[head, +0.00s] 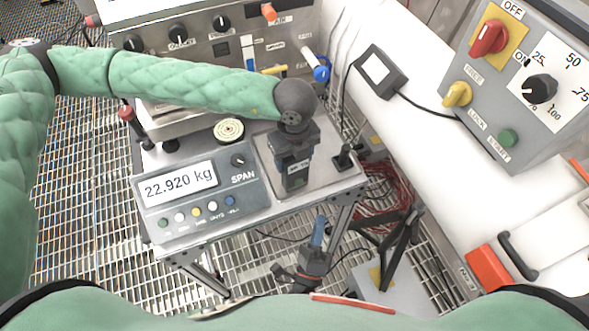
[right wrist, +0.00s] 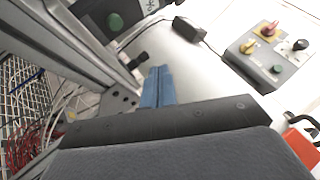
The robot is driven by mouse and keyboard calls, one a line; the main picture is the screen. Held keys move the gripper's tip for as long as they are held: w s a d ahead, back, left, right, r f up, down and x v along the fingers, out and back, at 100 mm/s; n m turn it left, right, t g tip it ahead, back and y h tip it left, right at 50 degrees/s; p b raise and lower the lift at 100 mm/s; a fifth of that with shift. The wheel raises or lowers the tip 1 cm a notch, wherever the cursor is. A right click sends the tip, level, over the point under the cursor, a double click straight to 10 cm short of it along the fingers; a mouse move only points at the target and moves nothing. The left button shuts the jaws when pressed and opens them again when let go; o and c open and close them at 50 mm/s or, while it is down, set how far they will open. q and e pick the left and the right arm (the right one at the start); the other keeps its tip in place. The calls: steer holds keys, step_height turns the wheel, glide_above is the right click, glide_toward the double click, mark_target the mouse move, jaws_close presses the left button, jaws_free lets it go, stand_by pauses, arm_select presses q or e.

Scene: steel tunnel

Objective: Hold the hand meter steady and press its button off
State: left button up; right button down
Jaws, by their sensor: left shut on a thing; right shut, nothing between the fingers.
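My left gripper (head: 294,160) points down over the right part of the bench scale's top and is shut on the hand meter. The meter is a small dark thing, mostly hidden by the gripper in the head view. In the right wrist view, a dark face with a round green button (right wrist: 115,20) and part of a white label shows at the top left; it seems to be the hand meter (right wrist: 92,8), cut off by the frame. My right gripper (head: 318,232) is lower, in front of the scale's edge. Its blue fingers (right wrist: 157,88) are shut and empty, apart from the green button.
The scale (head: 205,190) reads 22.920 kg and has a row of small buttons. A grey control box (head: 540,85) with red, yellow and black knobs stands on the white bench at the right. A black box (head: 380,71) with a cable lies there. Metal legs and red cables stand below.

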mark_target(299, 182)
steer(key=shift+w+a, duration=0.65)
steer(key=shift+w, duration=0.65)
steer(key=shift+w+a, duration=0.65)
steer(key=shift+w, duration=0.7)
steer(key=shift+w+a, duration=0.65)
steer(key=shift+w, duration=0.65)
